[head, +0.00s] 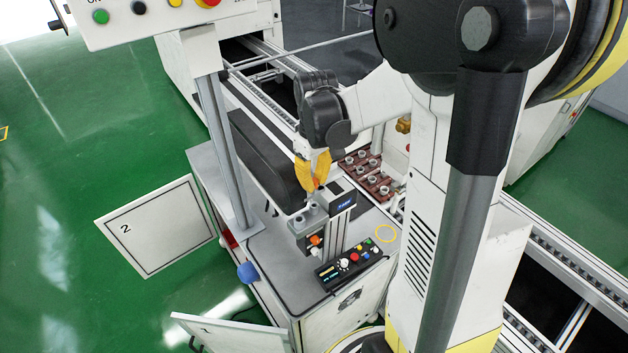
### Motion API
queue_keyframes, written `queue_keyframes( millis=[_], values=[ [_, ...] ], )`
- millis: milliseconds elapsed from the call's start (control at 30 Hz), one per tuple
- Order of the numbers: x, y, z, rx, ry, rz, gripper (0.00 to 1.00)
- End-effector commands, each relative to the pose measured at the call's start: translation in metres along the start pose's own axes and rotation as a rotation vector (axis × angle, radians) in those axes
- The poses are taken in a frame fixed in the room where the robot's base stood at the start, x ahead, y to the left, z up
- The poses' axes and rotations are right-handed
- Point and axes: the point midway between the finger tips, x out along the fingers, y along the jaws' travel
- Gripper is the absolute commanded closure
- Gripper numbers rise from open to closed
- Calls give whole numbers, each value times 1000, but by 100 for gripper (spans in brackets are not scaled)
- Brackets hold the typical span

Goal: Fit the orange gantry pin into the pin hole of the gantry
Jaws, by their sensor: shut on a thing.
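My gripper (316,184) has yellow fingers and points down over the grey bench in the head view. It is shut on a small orange piece (317,182) at its fingertips, which looks like the orange gantry pin; the fingers hide most of it. Just below and to the right stands a grey upright unit with a dark top and a blue label (343,203), apparently the gantry. A lower grey block (306,222) sits beside it, directly under the fingertips. I cannot make out the pin hole, nor whether the piece touches the block.
An orange knob (315,240) is on the block's front. A black control box (348,263) with coloured buttons lies in front. A red-brown rack (370,178) with several metal parts is at right. A grey post (222,150) rises at left. Open doors (157,226) project over the green floor.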

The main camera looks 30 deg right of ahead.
Motion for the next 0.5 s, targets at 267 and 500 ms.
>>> queue_keyframes(
  millis=[267, 500],
  values=[
    [29, 0, 1, 0, 0, 0, 100],
    [32, 0, 1, 0, 0, 0, 100]
  ],
)
